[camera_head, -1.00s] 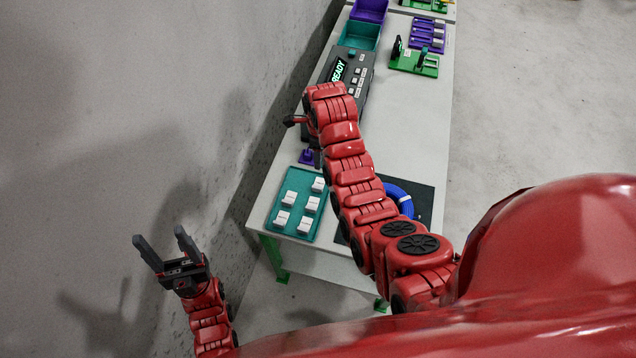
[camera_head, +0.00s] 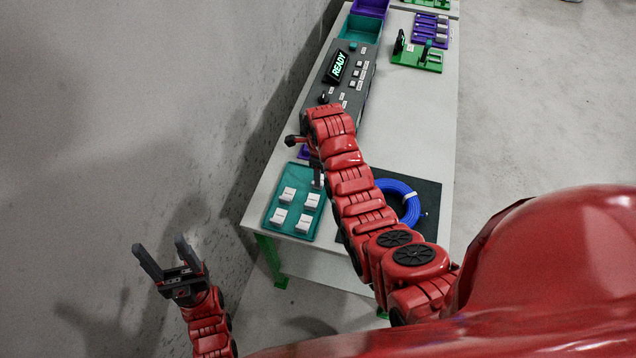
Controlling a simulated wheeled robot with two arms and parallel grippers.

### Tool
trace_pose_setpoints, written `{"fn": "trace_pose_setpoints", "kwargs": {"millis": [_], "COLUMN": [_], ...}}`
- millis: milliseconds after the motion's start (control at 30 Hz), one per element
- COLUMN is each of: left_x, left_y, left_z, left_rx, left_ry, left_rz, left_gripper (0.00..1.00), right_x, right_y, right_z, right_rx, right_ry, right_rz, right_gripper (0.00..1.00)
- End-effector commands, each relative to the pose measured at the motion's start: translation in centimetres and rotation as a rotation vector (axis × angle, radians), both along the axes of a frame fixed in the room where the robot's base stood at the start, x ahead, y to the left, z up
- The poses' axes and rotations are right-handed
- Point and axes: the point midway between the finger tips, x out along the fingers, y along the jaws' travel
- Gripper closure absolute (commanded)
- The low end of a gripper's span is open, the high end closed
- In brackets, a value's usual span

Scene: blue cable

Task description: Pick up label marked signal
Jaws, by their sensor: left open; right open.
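White labels lie on a teal tray (camera_head: 270,222) at the near left of the table. I see a near-left label (camera_head: 279,217), a near-right label (camera_head: 304,224), a far-left label (camera_head: 288,195) and a middle-right label (camera_head: 312,201). Their print is too small to read, so I cannot tell which is marked signal. My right gripper (camera_head: 317,174) points down over the tray's far right corner, open and largely hidden by its own arm. Whether it touches a label there is hidden. My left gripper (camera_head: 160,248) is open and empty, left of the table.
A blue cable coil (camera_head: 411,207) lies on a dark mat (camera_head: 430,190), partly behind my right arm. A grey console (camera_head: 350,85) reads READY. Behind it stand a teal bin (camera_head: 358,30) and a purple bin (camera_head: 371,7). Green (camera_head: 418,58) and purple (camera_head: 431,28) fixtures sit at the far right.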

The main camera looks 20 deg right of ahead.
Motion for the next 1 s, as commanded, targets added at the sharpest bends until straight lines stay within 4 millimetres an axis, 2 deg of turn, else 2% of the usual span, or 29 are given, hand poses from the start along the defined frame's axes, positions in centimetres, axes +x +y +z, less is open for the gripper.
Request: {"fn": "trace_pose_setpoints", "kwargs": {"millis": [333, 600, 967, 1000], "left_x": [0.0, 0.0, 0.0, 0.0], "left_y": [0.0, 0.0, 0.0, 0.0], "left_z": [2.5, 2.8, 2.9, 2.9], "left_rx": [0.000, 0.000, 0.000, 0.000], "left_ry": [0.000, 0.000, 0.000, 0.000], "left_rz": [0.000, 0.000, 0.000, 0.000], "left_gripper": [0.37, 0.37, 0.37, 0.37], "right_x": [0.2, 0.2, 0.3, 0.3], "right_y": [0.3, 0.2, 0.2, 0.2], "right_z": [-2.4, -4.6, -5.0, -5.0], "right_rx": [0.000, 0.000, 0.000, 0.000], "right_ry": [0.007, 0.005, 0.001, 0.001], "right_rz": [0.000, 0.000, 0.000, 0.000], "right_gripper": [0.51, 0.51, 0.51, 0.55]}}
